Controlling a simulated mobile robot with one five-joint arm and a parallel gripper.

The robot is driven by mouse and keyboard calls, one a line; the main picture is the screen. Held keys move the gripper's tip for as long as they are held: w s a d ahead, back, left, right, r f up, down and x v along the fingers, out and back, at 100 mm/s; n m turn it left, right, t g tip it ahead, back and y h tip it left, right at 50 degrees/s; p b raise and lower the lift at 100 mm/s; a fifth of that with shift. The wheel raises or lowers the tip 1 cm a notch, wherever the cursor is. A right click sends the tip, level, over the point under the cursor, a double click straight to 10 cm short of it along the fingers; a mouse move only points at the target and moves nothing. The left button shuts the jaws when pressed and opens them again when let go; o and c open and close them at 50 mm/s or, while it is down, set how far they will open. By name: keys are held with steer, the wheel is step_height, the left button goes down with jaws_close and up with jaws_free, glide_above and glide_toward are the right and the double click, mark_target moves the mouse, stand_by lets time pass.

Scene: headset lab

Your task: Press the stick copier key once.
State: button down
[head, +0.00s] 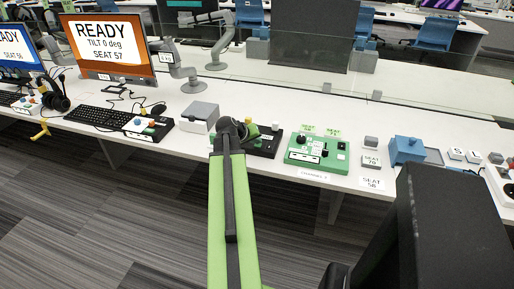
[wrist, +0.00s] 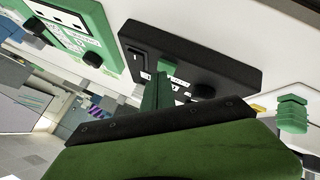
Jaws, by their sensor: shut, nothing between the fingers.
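A black box (wrist: 215,60) lies ahead of my gripper (wrist: 157,84) in the wrist view. It carries a green key (wrist: 168,68), a black knob (wrist: 204,91), a dark switch and small white labels. My gripper is shut and empty, its green fingertips close to the green key; I cannot tell whether they touch. In the head view the black box (head: 265,145) is partly hidden behind my arm, and my fingertips are hidden too. A green box (head: 303,158) with white panels and a black knob stands to its right. I cannot read which box is the stick copier.
A grey box (head: 200,117) stands left of my arm, and a control box with coloured knobs (head: 148,128) further left. A blue device (head: 406,150) and small grey blocks stand to the right. A glass divider (head: 300,83) runs behind. A green ribbed piece (wrist: 293,114) shows in the wrist view.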

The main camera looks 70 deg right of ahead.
mark_target(256, 146)
stand_by(0.5)
steer(key=shift+r+p, duration=0.75)
step_height(256, 146, up, 5)
steer(key=p, duration=0.5)
stand_by(0.3)
steer(key=shift+w, duration=0.1)
